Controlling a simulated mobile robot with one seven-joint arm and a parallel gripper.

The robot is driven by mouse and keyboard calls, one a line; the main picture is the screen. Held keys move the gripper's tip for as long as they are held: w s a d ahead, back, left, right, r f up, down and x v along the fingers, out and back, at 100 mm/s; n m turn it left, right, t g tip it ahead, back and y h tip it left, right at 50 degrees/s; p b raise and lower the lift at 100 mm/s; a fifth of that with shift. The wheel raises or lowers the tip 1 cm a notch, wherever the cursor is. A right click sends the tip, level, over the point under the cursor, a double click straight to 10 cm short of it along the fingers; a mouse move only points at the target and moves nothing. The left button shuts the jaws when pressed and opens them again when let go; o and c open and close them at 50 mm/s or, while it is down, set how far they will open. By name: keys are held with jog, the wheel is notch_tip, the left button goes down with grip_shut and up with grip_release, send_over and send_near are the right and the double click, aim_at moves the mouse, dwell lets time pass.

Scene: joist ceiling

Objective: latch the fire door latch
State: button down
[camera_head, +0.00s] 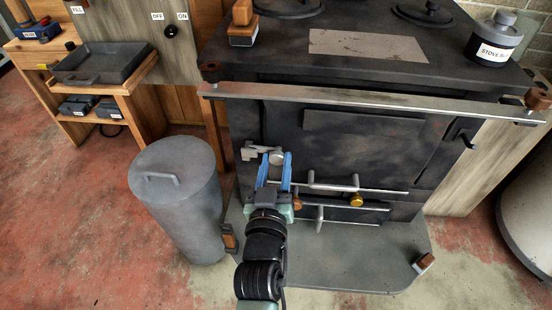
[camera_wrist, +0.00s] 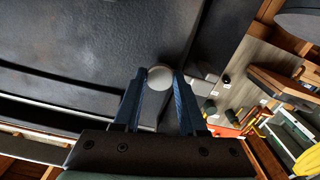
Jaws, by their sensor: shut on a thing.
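The black stove's fire door (camera_head: 345,150) fills the middle of the head view and looks shut against the stove front; I cannot tell whether it is latched. The fire door latch (camera_head: 254,152) is a light grey metal piece at the door's left edge, ending in a round knob (camera_head: 277,158). My gripper (camera_head: 276,168) reaches up to it, with its two blue fingers on either side of the knob. In the wrist view the pale round knob (camera_wrist: 160,77) sits between the fingertips, and the gripper is shut on it. The fingers hide part of the latch.
A grey lidded bin (camera_head: 177,200) stands close left of my arm. A long rail (camera_head: 370,100) crosses the stove front above the door. Thin rods with handles (camera_head: 335,188) lie low on the front, right of my gripper. A hearth plate (camera_head: 370,262) lies below.

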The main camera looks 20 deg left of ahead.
jog(key=shift+n, duration=0.5)
jog(key=c, duration=0.8)
grip_release()
jog(key=shift+o, duration=0.2)
jog(key=p+v, duration=0.1)
jog(key=v, duration=1.2)
